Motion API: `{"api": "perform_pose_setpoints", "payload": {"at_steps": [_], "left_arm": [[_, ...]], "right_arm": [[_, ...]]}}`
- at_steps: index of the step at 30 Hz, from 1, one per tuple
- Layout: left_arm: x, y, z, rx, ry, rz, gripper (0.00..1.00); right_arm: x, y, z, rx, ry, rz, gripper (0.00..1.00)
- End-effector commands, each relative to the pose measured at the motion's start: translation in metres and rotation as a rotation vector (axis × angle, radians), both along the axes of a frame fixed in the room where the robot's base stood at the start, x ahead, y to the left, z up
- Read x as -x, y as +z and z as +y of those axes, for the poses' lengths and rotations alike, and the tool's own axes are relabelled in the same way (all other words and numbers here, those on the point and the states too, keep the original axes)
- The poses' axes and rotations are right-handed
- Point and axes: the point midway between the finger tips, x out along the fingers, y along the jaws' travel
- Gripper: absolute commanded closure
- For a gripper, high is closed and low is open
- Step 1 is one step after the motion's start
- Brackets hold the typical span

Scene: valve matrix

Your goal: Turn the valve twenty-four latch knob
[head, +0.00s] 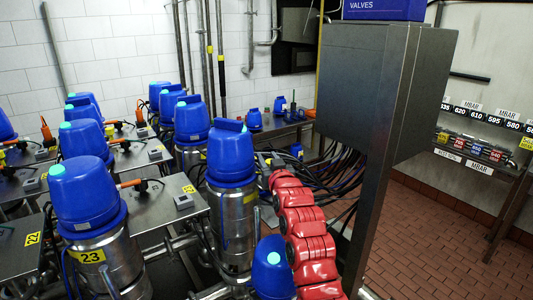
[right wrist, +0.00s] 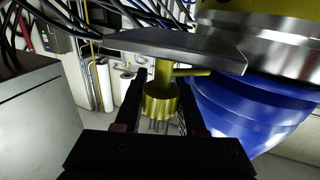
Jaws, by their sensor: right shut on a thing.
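In the right wrist view, my right gripper (right wrist: 160,98) has its two dark fingers on either side of a yellow, brass-like knob (right wrist: 161,104) and is shut on it. The knob hangs on a short stem below a grey plate (right wrist: 180,42); a thin yellow rod sticks out sideways from the stem. A blue valve cap (right wrist: 245,112) with a steel band is close on the right. In the head view, a blue-capped valve (head: 231,155) stands right of valve 23 (head: 85,190); its number is not readable. The knob cannot be made out there. My left gripper is not in view.
Several more blue-capped steel valves stand in rows at the left, with grey plates (head: 160,195) between them. A tall grey cabinet (head: 362,90) stands on the right. Dark cables (head: 345,175) hang behind it. The tiled floor (head: 430,240) at the right is clear.

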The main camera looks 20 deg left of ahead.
Motion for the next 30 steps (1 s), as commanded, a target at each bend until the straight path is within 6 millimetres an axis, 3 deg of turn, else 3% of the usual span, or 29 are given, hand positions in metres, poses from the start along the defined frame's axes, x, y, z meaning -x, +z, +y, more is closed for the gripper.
{"api": "perform_pose_setpoints", "payload": {"at_steps": [6, 18, 19, 20, 21, 30], "left_arm": [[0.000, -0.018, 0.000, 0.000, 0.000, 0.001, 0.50], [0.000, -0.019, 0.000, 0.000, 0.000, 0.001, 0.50], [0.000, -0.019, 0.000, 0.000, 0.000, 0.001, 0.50], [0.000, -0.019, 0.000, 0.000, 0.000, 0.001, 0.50], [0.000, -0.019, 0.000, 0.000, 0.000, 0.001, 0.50], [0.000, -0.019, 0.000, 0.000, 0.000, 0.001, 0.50]], "right_arm": [[0.000, -0.004, 0.000, 0.003, -0.103, -0.004, 1.00], [-0.001, 0.000, -0.003, -0.001, -0.131, -0.004, 1.00], [-0.001, 0.001, -0.003, -0.001, -0.131, -0.004, 0.57], [-0.001, 0.001, -0.003, -0.001, -0.131, -0.004, 0.52], [-0.001, 0.001, -0.003, -0.001, -0.131, -0.004, 0.48], [-0.001, 0.000, -0.004, -0.001, -0.131, -0.004, 0.48]]}}
